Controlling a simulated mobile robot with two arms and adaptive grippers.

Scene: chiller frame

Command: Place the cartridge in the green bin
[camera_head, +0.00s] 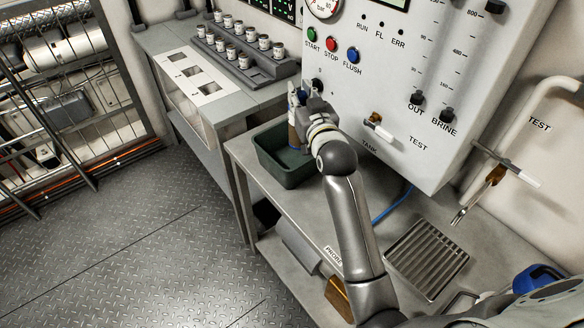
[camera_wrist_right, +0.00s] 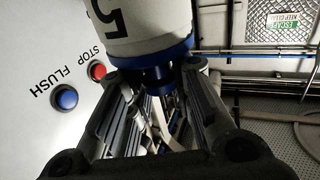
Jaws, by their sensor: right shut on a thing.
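In the right wrist view the cartridge (camera_wrist_right: 145,22) is a white cylinder marked "5" with a blue collar and a narrower dark blue neck. My right gripper (camera_head: 302,98) is shut on the neck end; its fingers also show in the wrist view (camera_wrist_right: 155,80). The green bin (camera_head: 272,168) stands on the grey bench below. The cartridge's lower end overlaps the bin's opening; I cannot tell whether it touches the bin. My left gripper is out of view.
The white control panel (camera_head: 400,130) with buttons and valves stands close behind the gripper. A rack (camera_head: 245,70) of several white-topped cups is on the back-left counter. A metal grate (camera_head: 427,258) is set in the bench at the right.

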